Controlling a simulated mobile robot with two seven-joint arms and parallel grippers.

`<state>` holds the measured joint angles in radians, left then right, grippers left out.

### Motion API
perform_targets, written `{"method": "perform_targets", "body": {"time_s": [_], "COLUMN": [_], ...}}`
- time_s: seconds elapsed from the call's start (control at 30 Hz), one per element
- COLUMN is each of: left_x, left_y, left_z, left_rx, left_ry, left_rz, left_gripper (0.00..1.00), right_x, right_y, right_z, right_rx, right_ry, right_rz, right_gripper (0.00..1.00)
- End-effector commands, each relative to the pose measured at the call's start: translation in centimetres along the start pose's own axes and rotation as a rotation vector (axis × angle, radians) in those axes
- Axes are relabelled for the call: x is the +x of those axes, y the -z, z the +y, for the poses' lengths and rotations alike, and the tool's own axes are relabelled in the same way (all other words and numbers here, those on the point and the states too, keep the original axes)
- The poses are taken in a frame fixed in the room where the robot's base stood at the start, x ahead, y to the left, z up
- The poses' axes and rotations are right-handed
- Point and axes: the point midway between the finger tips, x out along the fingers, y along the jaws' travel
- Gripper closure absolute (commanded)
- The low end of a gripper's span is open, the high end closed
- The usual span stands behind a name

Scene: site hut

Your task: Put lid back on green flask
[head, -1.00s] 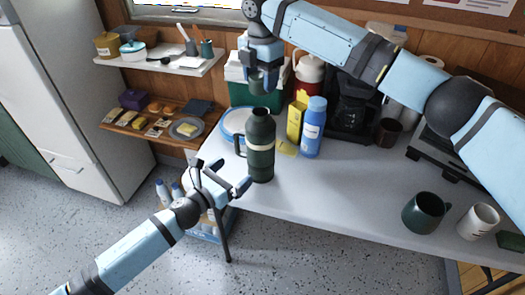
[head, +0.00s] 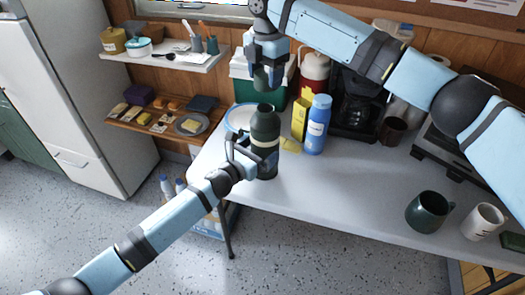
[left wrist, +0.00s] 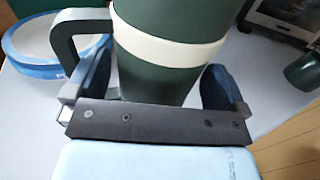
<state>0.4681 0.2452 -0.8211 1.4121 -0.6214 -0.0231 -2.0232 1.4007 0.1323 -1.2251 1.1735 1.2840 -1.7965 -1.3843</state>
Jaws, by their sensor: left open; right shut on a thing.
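The green flask (head: 265,128) stands upright on the table, with a pale band around it and a dark handle on its left. In the left wrist view the flask (left wrist: 165,75) fills the middle. My left gripper (head: 254,158) is open, with its fingers on either side of the flask body; whether they touch it I cannot tell. My right gripper (head: 267,62) is shut on the dark green lid (head: 267,78), holding it above the flask's open top, apart from it.
A blue bottle (head: 316,125) and a yellow box (head: 300,113) stand just right of the flask. A blue-rimmed plate (head: 236,117) lies behind it on the left. A dark green mug (head: 427,211) and a white mug (head: 482,221) stand far right. The table's (head: 340,190) front middle is clear.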

Motion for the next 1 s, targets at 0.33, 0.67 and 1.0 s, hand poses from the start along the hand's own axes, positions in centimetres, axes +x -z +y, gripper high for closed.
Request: {"method": "perform_targets", "body": {"time_s": [0.33,0.67,1.0], "left_x": [2.2,2.2,2.2], "left_y": [0.0,0.0,0.0], "left_z": [0.0,0.0,0.0], "left_rx": [-0.001,-0.001,-0.001], "left_ry": [0.000,0.000,0.000], "left_rz": [0.000,0.000,0.000], "left_gripper": [0.00,0.25,0.58], "right_x": [0.0,0.0,1.0], "right_y": [0.0,0.0,0.0], "right_z": [0.0,0.0,0.0], "right_rx": [0.000,0.000,0.000], "right_ry": [0.000,0.000,0.001], "right_rz": [0.000,0.000,0.001], "right_gripper": [0.66,0.66,0.66]}}
